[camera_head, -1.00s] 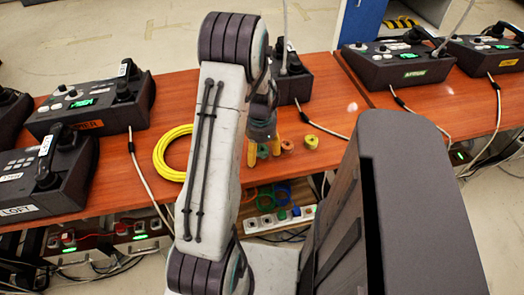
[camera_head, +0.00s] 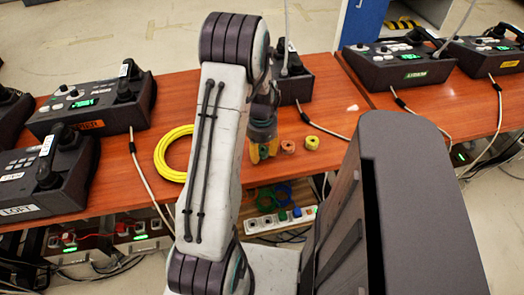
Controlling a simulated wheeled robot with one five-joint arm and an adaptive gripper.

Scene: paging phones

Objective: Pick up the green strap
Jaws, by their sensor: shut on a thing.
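My gripper (camera_head: 263,152) points down at the front part of the orange table, with its yellow fingertips close together. It is shut on the green strap (camera_head: 264,153), a small roll of which only a sliver shows between the fingers. The rest of the strap is hidden by the fingers. I cannot tell whether it still touches the table top.
An orange roll (camera_head: 288,146) and a yellow roll (camera_head: 312,142) lie just right of my gripper. A coil of yellow cable (camera_head: 172,153) lies to the left. Dark phone consoles (camera_head: 92,104) stand on the tables. A power strip (camera_head: 280,220) sits below the table edge.

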